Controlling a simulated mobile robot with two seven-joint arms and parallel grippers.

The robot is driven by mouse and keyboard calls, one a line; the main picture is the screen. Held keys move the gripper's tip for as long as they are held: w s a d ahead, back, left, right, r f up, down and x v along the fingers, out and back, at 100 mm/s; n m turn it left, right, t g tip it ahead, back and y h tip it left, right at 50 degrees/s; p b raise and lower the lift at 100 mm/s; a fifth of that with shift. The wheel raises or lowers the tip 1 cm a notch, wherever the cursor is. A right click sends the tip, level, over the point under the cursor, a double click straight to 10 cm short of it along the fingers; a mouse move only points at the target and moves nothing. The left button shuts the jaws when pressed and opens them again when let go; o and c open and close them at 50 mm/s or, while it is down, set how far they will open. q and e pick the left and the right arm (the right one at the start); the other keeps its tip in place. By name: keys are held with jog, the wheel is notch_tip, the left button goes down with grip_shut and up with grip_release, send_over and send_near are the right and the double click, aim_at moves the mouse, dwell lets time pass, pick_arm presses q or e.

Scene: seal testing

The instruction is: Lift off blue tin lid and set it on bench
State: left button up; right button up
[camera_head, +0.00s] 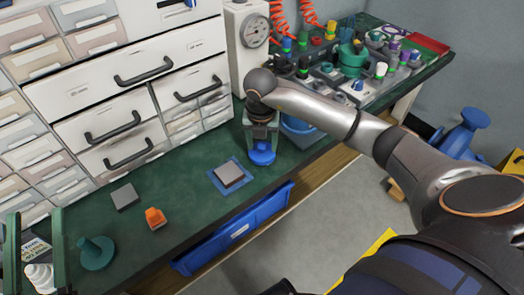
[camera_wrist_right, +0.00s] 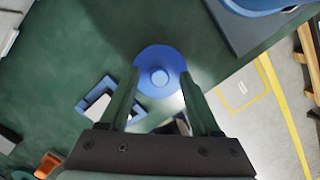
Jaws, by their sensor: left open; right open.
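The blue lid (camera_head: 262,156) is a round disc with a raised centre knob; it also shows in the right wrist view (camera_wrist_right: 158,60). The tin under it is hidden or cannot be made out. My right gripper (camera_head: 261,147) points down over the lid. Its two green fingers are apart, one on each side of the knob in the right wrist view, and nothing is gripped. Whether they touch the lid cannot be told. My left gripper (camera_head: 34,218) is open at the lower left, away from the lid.
A grey block on a blue-edged pad (camera_head: 217,184) lies left of the lid. A dark square plate (camera_head: 125,197), an orange piece (camera_head: 155,218) and a green knobbed disc (camera_head: 97,252) lie on the green bench (camera_head: 185,195). A blue bowl (camera_head: 300,132) stands behind my right arm.

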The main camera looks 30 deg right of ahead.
aim_at(262, 144)
grip_shut()
dwell(0.4)
jog(key=shift+r, duration=0.2)
jog(key=shift+r, duration=0.2)
notch_tip(262, 144, up, 3)
jog(key=shift+f+p, duration=0.1)
jog(key=shift+p, duration=0.55)
pick_arm(q)
jog(key=f+n+g+y+p, duration=0.1)
jog(key=f+g+y, duration=0.1)
jog(key=f, duration=0.5)
jog(key=s+f+n+g+y+p, duration=0.1)
jog(key=f+g, duration=0.3)
jog(key=f, duration=0.4)
jog(key=a+f+n+g+y+p, duration=0.1)
jog(key=f+n+g+y, duration=0.1)
jog(key=f, duration=0.6)
jog(key=shift+s+n+g+y, duration=0.15)
jog(key=shift+n+g+y, duration=0.3)
jog(key=shift+g, duration=0.25)
jog(key=shift+f, duration=0.1)
pick_arm(e)
jog(key=s+a+r, duration=0.2)
jog(key=s+r, duration=0.7)
jog(key=s, duration=0.4)
jog(key=shift+s+a+r, duration=0.2)
jog(key=shift+s+a, duration=0.1)
jog(key=shift+s, duration=0.1)
